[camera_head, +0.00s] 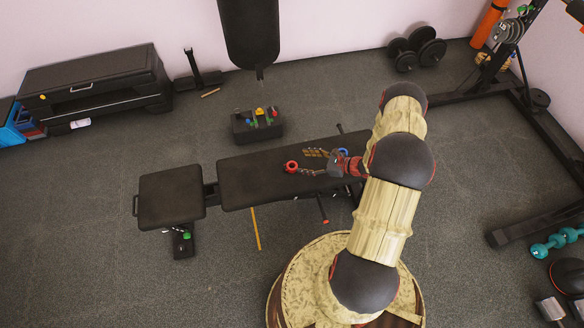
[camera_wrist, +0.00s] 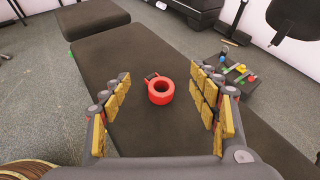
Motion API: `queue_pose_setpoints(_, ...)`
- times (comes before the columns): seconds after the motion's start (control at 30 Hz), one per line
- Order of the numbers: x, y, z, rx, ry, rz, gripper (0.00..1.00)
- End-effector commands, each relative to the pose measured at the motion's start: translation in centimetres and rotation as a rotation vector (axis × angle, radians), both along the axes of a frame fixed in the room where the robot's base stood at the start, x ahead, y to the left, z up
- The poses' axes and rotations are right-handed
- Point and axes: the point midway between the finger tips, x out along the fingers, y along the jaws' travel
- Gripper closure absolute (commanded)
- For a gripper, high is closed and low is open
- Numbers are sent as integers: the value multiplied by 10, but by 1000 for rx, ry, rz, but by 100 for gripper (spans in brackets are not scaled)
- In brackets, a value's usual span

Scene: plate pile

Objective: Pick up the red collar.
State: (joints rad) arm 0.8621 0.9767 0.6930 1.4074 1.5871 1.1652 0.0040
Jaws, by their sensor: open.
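The red collar (camera_wrist: 161,91) is a thick red ring with a small dark tab at its upper left. It lies on the black padded bench (camera_wrist: 128,48). In the head view the red collar (camera_head: 291,167) is on the bench's long pad, just left of my gripper (camera_head: 310,162). In the wrist view my gripper (camera_wrist: 163,98) is open, with gold-padded fingers on both sides. The collar shows between the fingers, a little beyond them, and nothing is held. A blue round item (camera_head: 343,152) shows behind my gripper, partly hidden by it.
A black box with coloured items (camera_head: 258,122) stands on the floor behind the bench. A black stand with a green part (camera_head: 183,241) is by the bench's left end. The bench pad around the collar is clear.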

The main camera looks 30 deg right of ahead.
Motion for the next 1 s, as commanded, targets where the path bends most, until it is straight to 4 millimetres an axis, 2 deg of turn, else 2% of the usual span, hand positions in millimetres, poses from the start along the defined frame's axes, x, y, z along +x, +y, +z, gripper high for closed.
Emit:
queue_pose_setpoints(0.03, -6, -3, -15, 21, 9, -39, 39)
queue_pose_setpoints(0.1, -11, -7, -28, 41, 19, -78, 39)
queue_pose_setpoints(0.2, -14, -9, -39, 54, 24, -107, 39)
queue_pose_setpoints(0.57, 10, 9, -58, 57, 27, -111, 39)
queue_pose_setpoints(0.73, 28, 22, -71, 56, 26, -112, 39)
queue_pose_setpoints(1.0, 42, 31, -75, 56, 27, -113, 39)
